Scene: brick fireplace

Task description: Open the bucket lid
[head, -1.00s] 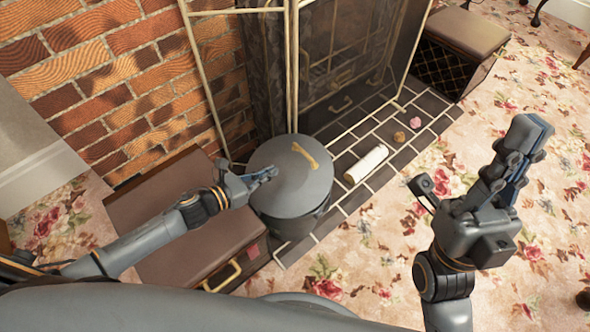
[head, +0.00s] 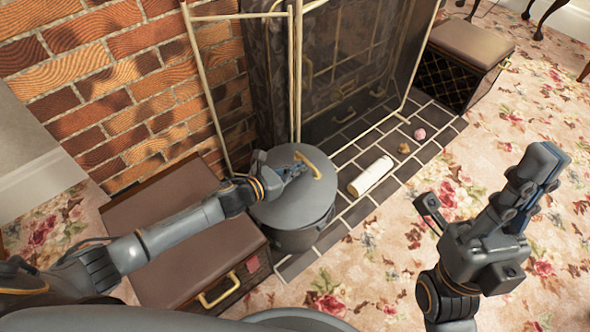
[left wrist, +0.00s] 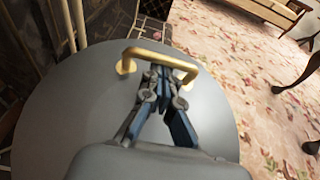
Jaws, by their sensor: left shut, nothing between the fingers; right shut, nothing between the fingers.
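The grey bucket (head: 300,238) stands on the dark tiled hearth, with its round grey lid (head: 295,208) on top. The lid carries a gold handle (head: 309,163), which also shows in the left wrist view (left wrist: 160,53). My left gripper (head: 303,170) is over the lid, close to the handle. In the left wrist view its shut fingertips (left wrist: 167,75) are just at the near side of the handle bar; I cannot tell whether they touch it. My right gripper (head: 545,165) is shut, empty and raised over the carpet, well right of the bucket.
A white roll (head: 371,176) lies on the hearth right of the bucket. A brown box (head: 165,235) with a gold handle stands left of it. The gold-framed fire screen (head: 297,70) rises behind the lid.

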